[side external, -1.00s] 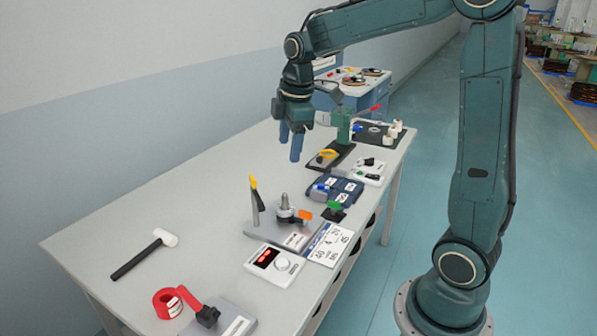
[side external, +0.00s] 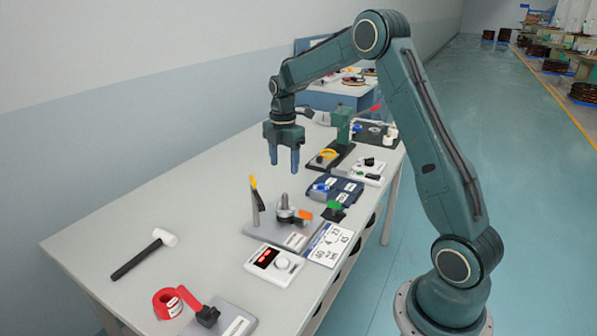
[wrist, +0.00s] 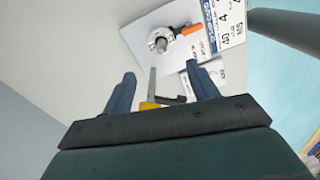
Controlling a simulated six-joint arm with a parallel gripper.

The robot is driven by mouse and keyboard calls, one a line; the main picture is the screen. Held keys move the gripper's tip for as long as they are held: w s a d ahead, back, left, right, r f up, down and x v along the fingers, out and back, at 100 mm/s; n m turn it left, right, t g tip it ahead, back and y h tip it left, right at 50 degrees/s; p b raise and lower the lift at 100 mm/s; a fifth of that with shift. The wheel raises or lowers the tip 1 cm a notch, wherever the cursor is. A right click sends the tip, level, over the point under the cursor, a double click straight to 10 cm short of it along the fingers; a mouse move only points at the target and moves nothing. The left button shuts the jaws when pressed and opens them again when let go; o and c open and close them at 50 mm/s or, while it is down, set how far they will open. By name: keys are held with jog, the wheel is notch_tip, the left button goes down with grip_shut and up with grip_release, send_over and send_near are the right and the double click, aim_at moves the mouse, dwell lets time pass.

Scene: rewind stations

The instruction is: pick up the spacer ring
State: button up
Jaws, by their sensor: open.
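My gripper (side external: 284,167) is open and empty, fingers pointing down, above the table (side external: 190,195) and the spindle station. In the wrist view my gripper (wrist: 160,73) has its two fingers apart with nothing between the tips. The station is a grey plate (side external: 258,231) with an upright metal spindle (side external: 284,201). A silver round collar sits around the spindle's foot; it also shows from above in the wrist view (wrist: 152,38). I cannot tell whether this collar is the spacer ring; no other plain ring is clear.
A yellow-tipped post (side external: 255,195) and an orange-handled lever (side external: 300,215) stand beside the spindle. A white display box (side external: 273,264), a printed card (side external: 329,244) and a blue tray (side external: 335,189) are close by. A hammer (side external: 143,254) lies left; the table's far left is clear.

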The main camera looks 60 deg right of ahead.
aim_at(286, 201)
jog(key=shift+f, duration=4.3)
jog(key=shift+s+f, duration=0.1)
jog(key=shift+f, duration=2.5)
jog(key=c, duration=0.7)
